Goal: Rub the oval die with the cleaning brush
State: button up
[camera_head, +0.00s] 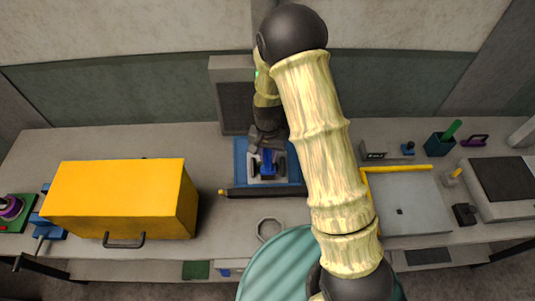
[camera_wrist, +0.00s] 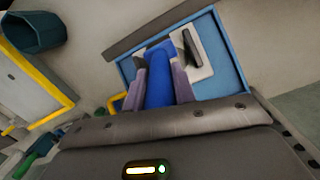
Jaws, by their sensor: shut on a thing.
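My gripper (camera_head: 267,158) is above a blue tray (camera_head: 240,156) at the back middle of the bench. It is shut on a blue block-like handle (camera_wrist: 159,82), which sits between its two fingers in the wrist view. This may be the cleaning brush, but its lower end and any bristles are hidden. A pale plate (camera_wrist: 203,68) lies in the tray under the gripper, with a dark raised piece (camera_wrist: 192,48) on it beside the blue handle. I cannot tell an oval die's outline, nor whether the held thing touches the plate.
A large yellow box (camera_head: 115,195) stands left of the tray. A dark bar (camera_head: 262,192) lies along the tray's front edge. A grey ring (camera_head: 268,229) lies in front.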

jog(key=shift+w+f+b, duration=0.35)
jog(key=shift+f+b, duration=0.05)
jog(key=shift+f, duration=0.2)
dwell(0.6)
jog(key=shift+r, duration=0.1)
jog(key=w+r, duration=0.1)
jog(key=w+p, duration=0.1)
jog(key=w, duration=0.1)
jog(key=shift+w+d+r+p, duration=0.1)
jog(key=shift+r+p, duration=0.2)
jog(key=shift+r, duration=0.1)
jog(key=shift+w+r+p, duration=0.35)
jog(key=shift+w+r, duration=0.1)
jog(key=shift+w, duration=0.4)
jog(key=shift+w+r+p, duration=0.3)
jog(key=shift+w+r, duration=0.15)
jog(key=shift+w, duration=0.4)
jog(key=shift+s+f, duration=0.15)
